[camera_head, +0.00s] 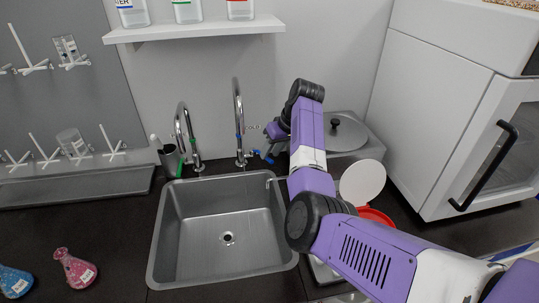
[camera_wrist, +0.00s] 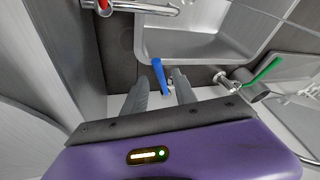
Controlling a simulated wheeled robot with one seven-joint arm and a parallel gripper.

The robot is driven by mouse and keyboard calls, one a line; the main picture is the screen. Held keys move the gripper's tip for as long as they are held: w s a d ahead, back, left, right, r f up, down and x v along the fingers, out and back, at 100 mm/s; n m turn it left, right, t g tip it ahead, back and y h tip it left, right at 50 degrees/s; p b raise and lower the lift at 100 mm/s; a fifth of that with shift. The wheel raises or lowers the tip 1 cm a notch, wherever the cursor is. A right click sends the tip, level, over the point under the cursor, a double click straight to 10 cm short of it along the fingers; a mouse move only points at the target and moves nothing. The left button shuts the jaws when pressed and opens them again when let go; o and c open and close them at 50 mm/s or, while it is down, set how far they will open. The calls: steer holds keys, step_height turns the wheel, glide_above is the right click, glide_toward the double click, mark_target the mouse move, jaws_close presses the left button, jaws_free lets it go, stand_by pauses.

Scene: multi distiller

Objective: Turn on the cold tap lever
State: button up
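The cold tap's blue lever (camera_wrist: 158,72) points up between my two fingertips in the wrist view. In the head view, the blue lever (camera_head: 257,154) shows beside the foot of the tall chrome tap (camera_head: 239,125) behind the sink. My gripper (camera_wrist: 162,80) is open, with its grey fingers on either side of the lever and the left finger very close to it. I cannot tell whether either finger touches it. In the head view my arm mostly hides the gripper.
A second tap (camera_head: 180,125) with a green lever (camera_wrist: 265,71) stands to the left in the head view. A red lever (camera_wrist: 104,6) shows at the wrist view's top left. The empty sink (camera_head: 225,215) lies in front. A grey lidded unit (camera_head: 345,132) stands close to my arm's right.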

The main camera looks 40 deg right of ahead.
steer(key=v, duration=0.5)
steer(key=shift+s+r+b, duration=0.2)
steer(key=shift+r+b, duration=0.1)
steer(key=shift+r, duration=0.05)
